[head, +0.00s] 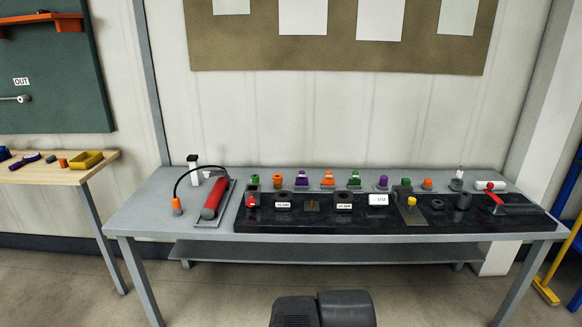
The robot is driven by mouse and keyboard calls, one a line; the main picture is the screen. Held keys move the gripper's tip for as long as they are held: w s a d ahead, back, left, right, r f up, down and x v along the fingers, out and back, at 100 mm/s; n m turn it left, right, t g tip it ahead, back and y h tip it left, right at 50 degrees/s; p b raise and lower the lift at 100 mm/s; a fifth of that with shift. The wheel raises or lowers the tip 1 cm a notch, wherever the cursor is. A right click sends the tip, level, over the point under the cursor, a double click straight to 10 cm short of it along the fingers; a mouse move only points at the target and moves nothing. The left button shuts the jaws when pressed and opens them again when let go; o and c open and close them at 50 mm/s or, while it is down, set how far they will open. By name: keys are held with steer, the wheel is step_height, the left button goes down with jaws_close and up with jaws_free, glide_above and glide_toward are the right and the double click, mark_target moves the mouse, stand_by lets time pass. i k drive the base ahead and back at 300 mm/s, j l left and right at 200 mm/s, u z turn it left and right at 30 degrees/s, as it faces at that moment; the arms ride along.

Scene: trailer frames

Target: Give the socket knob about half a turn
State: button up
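I cannot tell for certain which small part on the grey bench is the socket knob. Dark round knob-like parts stand on the black board (300,222), one right of the middle (437,204) and one farther right (463,201). A yellow-topped part (411,202) stands on a grey plate just left of them. All are small and far off, so their markings cannot be read. My gripper's fingers do not show. Two dark blocks at the bottom middle look like part of my own body, well short of the bench.
The grey bench (150,215) holds a red cylinder (215,198) with a black hose at left. Several coloured knobs or caps line the back edge. A red-handled part (494,196) lies at right. A wooden table (60,170) stands left. The floor before the bench is clear.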

mark_target(251, 201)
steer(key=i+j, duration=0.3)
steer(key=j, duration=0.2)
steer(key=i+j, duration=0.35)
steer(key=j, duration=0.1)
